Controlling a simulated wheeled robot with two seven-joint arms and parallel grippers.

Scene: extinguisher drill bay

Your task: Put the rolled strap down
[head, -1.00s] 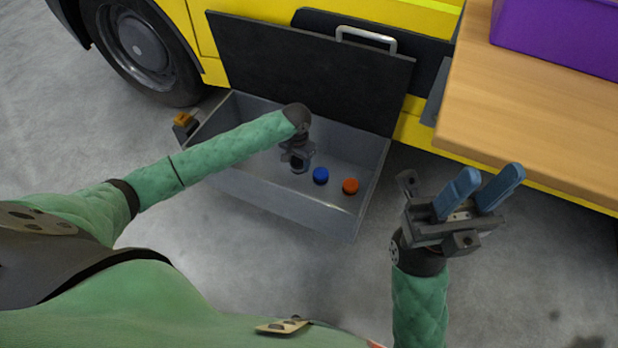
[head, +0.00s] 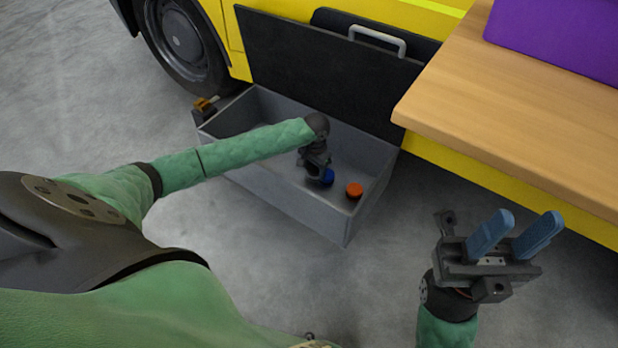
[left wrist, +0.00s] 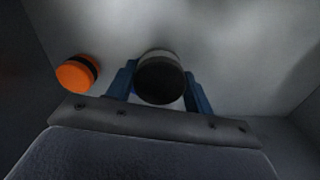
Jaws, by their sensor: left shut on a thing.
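My left gripper (head: 314,168) is low inside the grey drawer, pointing down. In the left wrist view its blue fingers stand on either side of a short round roll, the rolled strap (left wrist: 160,78), with a dark end and a paler grey side. The gripper is shut on it; whether it touches the drawer floor I cannot tell. A blue round piece (head: 328,177) is right beside this gripper, partly hidden. An orange roll (head: 354,190) with a dark band stands apart to the right; it also shows in the left wrist view (left wrist: 76,73). My right gripper (head: 515,238) is open and empty, outside the drawer.
The open drawer (head: 285,206) has a raised dark panel (head: 325,70) behind it, on a yellow vehicle. A wooden bench (head: 500,95) with a purple box (head: 560,35) is at upper right. A small orange-and-black object (head: 205,109) is at the drawer's left corner.

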